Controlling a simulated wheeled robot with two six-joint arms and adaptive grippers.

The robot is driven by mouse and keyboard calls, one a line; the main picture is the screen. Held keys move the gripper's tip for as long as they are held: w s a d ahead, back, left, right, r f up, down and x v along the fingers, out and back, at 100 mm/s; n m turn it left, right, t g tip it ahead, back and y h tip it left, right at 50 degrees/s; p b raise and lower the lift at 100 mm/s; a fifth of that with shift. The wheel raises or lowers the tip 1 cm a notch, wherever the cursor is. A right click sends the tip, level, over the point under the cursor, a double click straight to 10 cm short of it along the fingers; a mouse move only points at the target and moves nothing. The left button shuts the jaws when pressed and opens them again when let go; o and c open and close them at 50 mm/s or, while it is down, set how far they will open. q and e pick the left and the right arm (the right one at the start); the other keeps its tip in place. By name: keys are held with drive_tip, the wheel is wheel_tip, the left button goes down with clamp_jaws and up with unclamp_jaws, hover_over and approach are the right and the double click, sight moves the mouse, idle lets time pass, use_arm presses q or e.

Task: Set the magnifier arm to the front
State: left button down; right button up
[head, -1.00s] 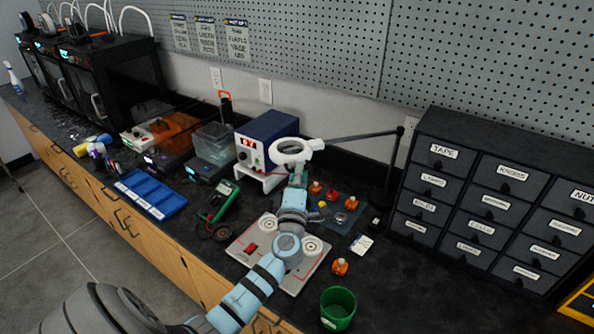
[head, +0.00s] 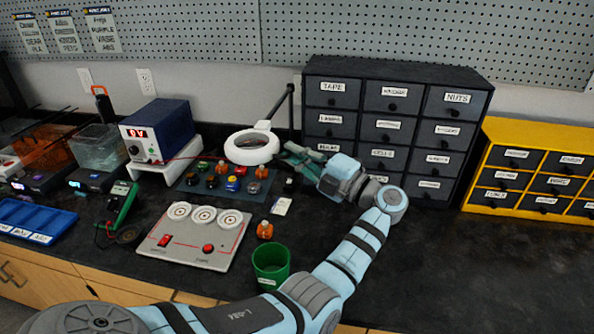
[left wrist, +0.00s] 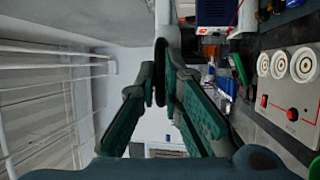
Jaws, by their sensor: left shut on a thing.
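The magnifier has a white ring head (head: 252,147) on a thin black arm (head: 277,106) that joins an upright black post beside the dark drawer cabinet. In the head view the ring hangs above the back of the dark mat of knobs, in front and left of the post. My left gripper (head: 290,156) reaches in from the right and is shut at the ring's right side. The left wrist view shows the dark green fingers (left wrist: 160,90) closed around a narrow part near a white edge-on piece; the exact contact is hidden. My right gripper is out of view.
A dark mat (head: 227,185) with several coloured knobs lies below. A dark drawer cabinet (head: 390,125) is behind my arm.

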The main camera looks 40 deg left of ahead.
use_arm(q)
drive_tip(key=shift+w+d+r+g, duration=0.1)
drive_tip(key=shift+w+d+g, duration=0.2)
drive_tip(key=shift+d, duration=0.05)
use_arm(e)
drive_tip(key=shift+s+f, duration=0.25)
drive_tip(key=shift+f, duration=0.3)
use_arm(q)
drive_tip(key=c, duration=1.7)
unclamp_jaws()
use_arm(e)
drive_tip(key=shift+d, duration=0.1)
use_arm(q)
drive_tip(key=d, duration=0.2)
drive_tip(key=d+f, duration=0.1)
drive_tip(key=d, duration=0.4)
drive_tip(key=shift+w+d+f, duration=0.15)
drive_tip(key=shift+w+d, duration=0.05)
drive_tip(key=shift+a, duration=0.1)
